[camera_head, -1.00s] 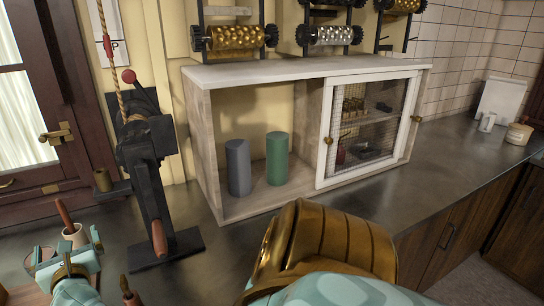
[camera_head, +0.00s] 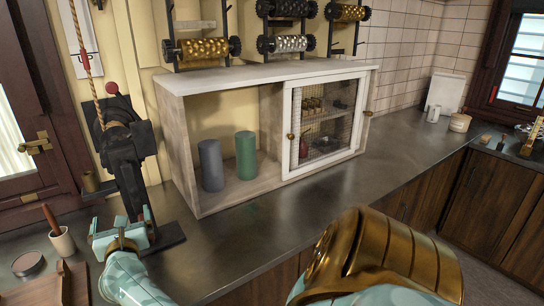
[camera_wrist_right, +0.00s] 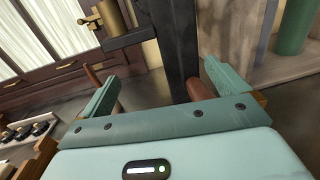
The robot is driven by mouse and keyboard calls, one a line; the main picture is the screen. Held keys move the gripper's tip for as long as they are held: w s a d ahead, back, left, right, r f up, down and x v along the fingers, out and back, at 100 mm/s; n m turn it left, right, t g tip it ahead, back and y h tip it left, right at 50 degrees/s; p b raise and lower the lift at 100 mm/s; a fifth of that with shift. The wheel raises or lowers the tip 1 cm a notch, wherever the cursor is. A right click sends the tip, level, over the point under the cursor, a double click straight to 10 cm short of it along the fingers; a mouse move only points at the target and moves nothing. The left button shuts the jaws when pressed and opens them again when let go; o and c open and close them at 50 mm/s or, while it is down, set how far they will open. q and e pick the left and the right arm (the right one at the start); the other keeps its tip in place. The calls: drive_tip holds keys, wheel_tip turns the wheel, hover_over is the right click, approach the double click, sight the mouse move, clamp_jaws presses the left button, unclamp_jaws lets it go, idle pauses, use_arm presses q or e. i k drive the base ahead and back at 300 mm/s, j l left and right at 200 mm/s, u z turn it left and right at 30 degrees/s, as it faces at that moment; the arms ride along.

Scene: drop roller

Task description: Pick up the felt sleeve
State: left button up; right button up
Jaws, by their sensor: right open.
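Two upright cylinders stand in the open left bay of the white-topped cabinet (camera_head: 270,76), a grey-blue one (camera_head: 210,165) and a green one (camera_head: 246,155). Either may be the felt sleeve; I cannot tell which. My right gripper (camera_head: 122,227) is open, left of and in front of the cabinet, well apart from both cylinders. In the right wrist view, its jaws (camera_wrist_right: 160,74) are spread with nothing held. The lower part of the green cylinder (camera_wrist_right: 294,28) shows there at the upper right. My left gripper is out of view.
A black press (camera_head: 127,155) with a rope stands close behind my right gripper, left of the cabinet. A cup with a brown handle (camera_head: 62,242) is at the left. A mesh door (camera_head: 325,122) covers the cabinet's right bay. The counter in front is clear.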

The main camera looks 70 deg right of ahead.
sight(246, 141)
drive_tip(key=z, duration=0.3)
drive_tip(key=l, duration=0.5)
drive_tip(key=i+l+z, duration=0.15)
drive_tip(key=l, duration=0.8)
drive_tip(key=i+l+z, duration=0.1)
drive_tip(key=i, duration=0.4)
